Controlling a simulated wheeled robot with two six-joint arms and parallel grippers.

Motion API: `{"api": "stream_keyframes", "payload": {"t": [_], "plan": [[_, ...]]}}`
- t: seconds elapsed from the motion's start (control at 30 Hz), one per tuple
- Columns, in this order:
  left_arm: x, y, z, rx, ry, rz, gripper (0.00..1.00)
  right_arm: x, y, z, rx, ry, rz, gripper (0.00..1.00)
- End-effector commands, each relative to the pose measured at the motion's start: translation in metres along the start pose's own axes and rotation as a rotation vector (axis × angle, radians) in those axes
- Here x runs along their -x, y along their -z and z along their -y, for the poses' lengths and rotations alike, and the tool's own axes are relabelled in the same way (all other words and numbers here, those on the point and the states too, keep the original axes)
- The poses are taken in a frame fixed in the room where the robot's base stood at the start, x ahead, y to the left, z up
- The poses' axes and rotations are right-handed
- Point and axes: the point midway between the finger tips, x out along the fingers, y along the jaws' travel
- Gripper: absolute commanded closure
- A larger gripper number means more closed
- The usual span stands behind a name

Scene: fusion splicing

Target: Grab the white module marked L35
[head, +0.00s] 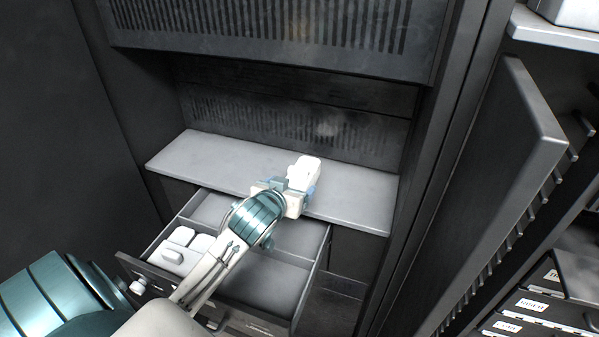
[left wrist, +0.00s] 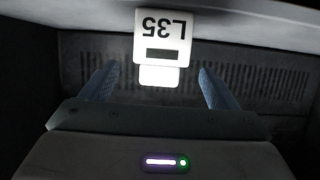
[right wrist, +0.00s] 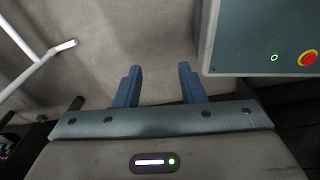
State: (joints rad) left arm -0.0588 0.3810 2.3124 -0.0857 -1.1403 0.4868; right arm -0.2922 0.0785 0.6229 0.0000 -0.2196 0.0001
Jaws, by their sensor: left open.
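The white module marked L35 (head: 304,169) is at the grey shelf in the head view. In the left wrist view its label (left wrist: 163,35) reads upside down, above a dark bar. My left gripper (head: 295,186) is open, with its blue fingers close around the near end of the module in the head view. In the left wrist view the module lies ahead of and between the two fingers (left wrist: 158,84). I cannot tell whether they touch it. My right gripper (right wrist: 160,84) shows only in the right wrist view, open and empty, away from the module.
The grey shelf (head: 365,194) sits in a dark cabinet above an open drawer (head: 318,262). Several white blocks (head: 181,248) lie in the drawer's left compartment; its right compartment looks empty. A dark door panel (head: 505,165) stands at right. A control box (right wrist: 245,45) shows in the right wrist view.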

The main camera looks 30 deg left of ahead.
Motion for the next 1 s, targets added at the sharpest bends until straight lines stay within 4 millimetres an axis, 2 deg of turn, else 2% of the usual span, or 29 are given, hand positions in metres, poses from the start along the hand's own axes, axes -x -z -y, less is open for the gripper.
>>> {"api": "stream_keyframes", "payload": {"t": [0.1, 0.2, 0.3, 0.53, 0.7, 0.93, 1.0], "plan": [[-0.015, 0.002, 0.000, 0.001, 0.001, 0.002, 0.18, 0.008, -0.017, -0.013, 0.007, -0.012, 0.021, 0.64], [-0.021, 0.001, 0.000, 0.000, 0.001, 0.001, 0.18, 0.010, -0.024, -0.019, 0.010, -0.019, 0.031, 0.64], [-0.028, 0.003, 0.000, 0.000, 0.001, 0.002, 0.18, 0.017, -0.020, -0.016, 0.008, -0.015, 0.028, 0.64], [-0.059, 0.004, -0.001, 0.001, 0.001, 0.002, 0.18, 0.037, 0.002, 0.009, -0.005, 0.012, 0.002, 0.64], [-0.072, 0.003, -0.001, 0.000, 0.000, 0.000, 0.18, 0.040, 0.001, 0.003, -0.002, 0.006, 0.004, 0.64], [-0.073, 0.001, -0.001, -0.001, 0.000, 0.000, 0.18, 0.040, -0.004, -0.008, 0.003, -0.005, 0.010, 0.64], [-0.073, 0.001, -0.001, -0.001, 0.000, 0.000, 0.32, 0.040, -0.005, -0.008, 0.003, -0.005, 0.011, 0.64]]}}
